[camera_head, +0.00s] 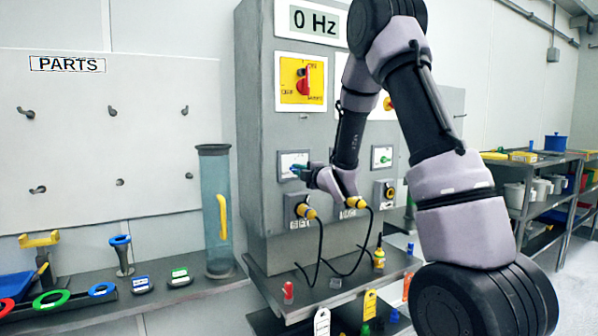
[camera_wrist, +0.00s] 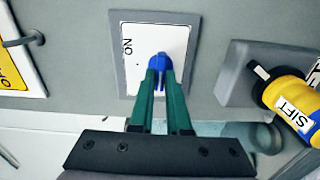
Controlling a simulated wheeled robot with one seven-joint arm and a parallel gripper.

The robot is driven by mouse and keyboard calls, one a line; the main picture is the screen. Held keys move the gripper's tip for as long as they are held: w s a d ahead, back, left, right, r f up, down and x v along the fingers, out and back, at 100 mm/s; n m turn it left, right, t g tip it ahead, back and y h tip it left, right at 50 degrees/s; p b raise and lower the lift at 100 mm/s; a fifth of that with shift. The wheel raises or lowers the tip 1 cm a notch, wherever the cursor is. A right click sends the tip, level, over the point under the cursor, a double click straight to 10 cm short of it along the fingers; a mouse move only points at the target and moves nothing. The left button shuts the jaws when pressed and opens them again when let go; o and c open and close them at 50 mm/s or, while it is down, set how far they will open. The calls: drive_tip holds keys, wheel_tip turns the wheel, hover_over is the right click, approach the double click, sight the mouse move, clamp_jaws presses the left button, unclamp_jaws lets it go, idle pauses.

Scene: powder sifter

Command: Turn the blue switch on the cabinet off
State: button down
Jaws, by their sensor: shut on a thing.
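The blue switch (camera_wrist: 158,63) is a small knob on a white plate (camera_wrist: 134,48) with the word "ON" on it, fixed to the grey cabinet (camera_head: 262,110). My gripper (camera_wrist: 160,85) has its green fingers closed on the switch, one on each side. In the head view the white plate (camera_head: 287,160) is at the left of the cabinet front, and my gripper (camera_head: 302,171) reaches it from the right. The fingers hide part of the knob, so its exact turn is hard to tell.
A red switch on a yellow plate (camera_head: 302,82) is above, and a display (camera_head: 313,21) reads "0 Hz". A yellow plug marked SIFT (camera_wrist: 290,100) sits close by with a black cable. A shelf (camera_head: 258,278) with small items is below.

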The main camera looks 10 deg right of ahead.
drive_tip(key=shift+n, duration=0.3)
drive_tip(key=c, duration=0.9)
unclamp_jaws()
drive_tip(key=shift+s, duration=0.1)
drive_tip(key=v, duration=1)
drive_tip(key=shift+s+d, duration=0.15)
drive_tip(key=shift+s, duration=0.15)
